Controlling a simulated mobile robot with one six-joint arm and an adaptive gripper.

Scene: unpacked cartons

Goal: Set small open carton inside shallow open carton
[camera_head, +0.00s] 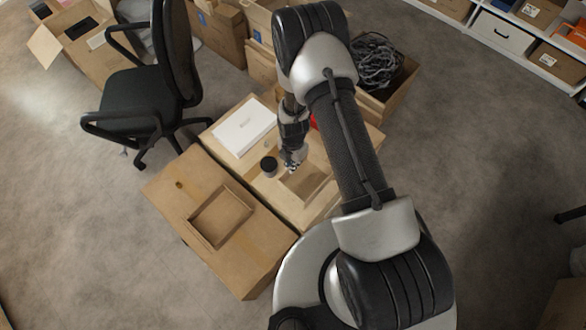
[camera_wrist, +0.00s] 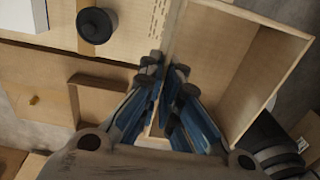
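The small open carton (camera_head: 308,184) is a brown open-topped box on the right part of the wooden-looking box top. In the wrist view the small open carton (camera_wrist: 222,62) is large and close, its hollow inside facing me. My gripper (camera_head: 291,166) is at its far-left side; in the wrist view my gripper (camera_wrist: 167,67) has its two fingers close together, one either side of the carton's wall, shut on it. The shallow open carton (camera_head: 246,203) lies on a closed brown box to the left, empty. Its rim partly shows in the wrist view (camera_wrist: 96,79).
A dark round canister (camera_head: 269,166) stands just left of my gripper. A flat white box (camera_head: 245,126) lies behind it. The closed brown box (camera_head: 176,207) supports the shallow carton. An office chair (camera_head: 135,98) stands at back left, and a box of cables (camera_head: 401,85) at back right.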

